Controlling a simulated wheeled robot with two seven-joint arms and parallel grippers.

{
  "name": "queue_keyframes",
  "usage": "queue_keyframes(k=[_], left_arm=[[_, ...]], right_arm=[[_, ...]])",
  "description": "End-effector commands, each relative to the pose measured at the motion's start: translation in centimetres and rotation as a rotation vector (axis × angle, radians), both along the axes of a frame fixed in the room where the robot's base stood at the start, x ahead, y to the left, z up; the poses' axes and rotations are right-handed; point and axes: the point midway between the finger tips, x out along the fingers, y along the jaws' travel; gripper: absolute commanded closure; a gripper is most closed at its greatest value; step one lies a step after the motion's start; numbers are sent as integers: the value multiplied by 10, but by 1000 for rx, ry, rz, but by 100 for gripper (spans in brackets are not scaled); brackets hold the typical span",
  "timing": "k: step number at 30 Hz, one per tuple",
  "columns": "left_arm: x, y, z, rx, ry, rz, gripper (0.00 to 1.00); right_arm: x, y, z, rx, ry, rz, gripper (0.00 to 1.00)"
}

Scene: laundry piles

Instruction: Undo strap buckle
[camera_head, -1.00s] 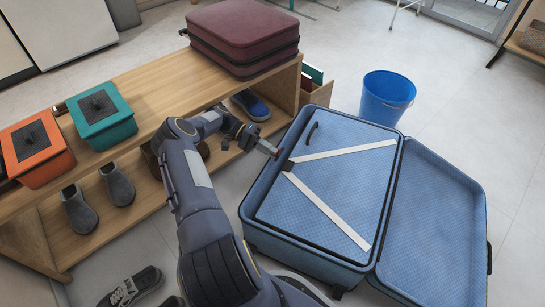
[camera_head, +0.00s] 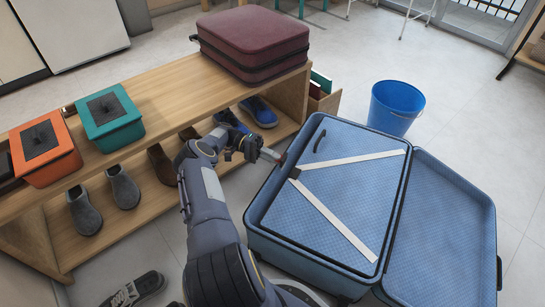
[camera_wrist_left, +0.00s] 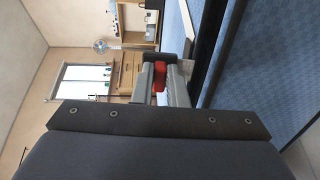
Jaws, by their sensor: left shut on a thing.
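The blue suitcase (camera_head: 268,238) lies open on the floor. Two pale straps (camera_head: 345,158) form a V over its left half and meet at a small dark buckle (camera_head: 294,173) near the left rim. My left gripper (camera_head: 278,157) is at the suitcase's left rim, just up and left of the buckle. In the left wrist view its fingers (camera_wrist_left: 162,82) are shut on a small red piece (camera_wrist_left: 160,77). Whether this red piece is joined to the buckle cannot be told. My right gripper is not in view.
A wooden bench (camera_head: 165,90) with shoes beneath stands left of the suitcase. It carries a maroon case (camera_head: 255,40), a teal box (camera_head: 108,118) and an orange box (camera_head: 45,150). A blue bucket (camera_head: 396,105) stands behind the suitcase.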

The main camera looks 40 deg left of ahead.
Motion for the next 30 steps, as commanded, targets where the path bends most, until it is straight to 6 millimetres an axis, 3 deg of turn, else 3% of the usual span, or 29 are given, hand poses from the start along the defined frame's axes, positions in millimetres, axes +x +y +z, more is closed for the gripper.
queue_keyframes(k=[1,6,16,22,30], left_arm=[[-1,0,-1,-1,2,-1,86],[0,0,-1,0,2,-1,65],[0,0,4,1,1,0,65],[-1,0,38,1,0,-2,65],[-25,-24,81,-3,1,-2,65]], right_arm=[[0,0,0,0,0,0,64],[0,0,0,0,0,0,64],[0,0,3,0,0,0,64],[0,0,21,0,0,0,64],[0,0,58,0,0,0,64]])
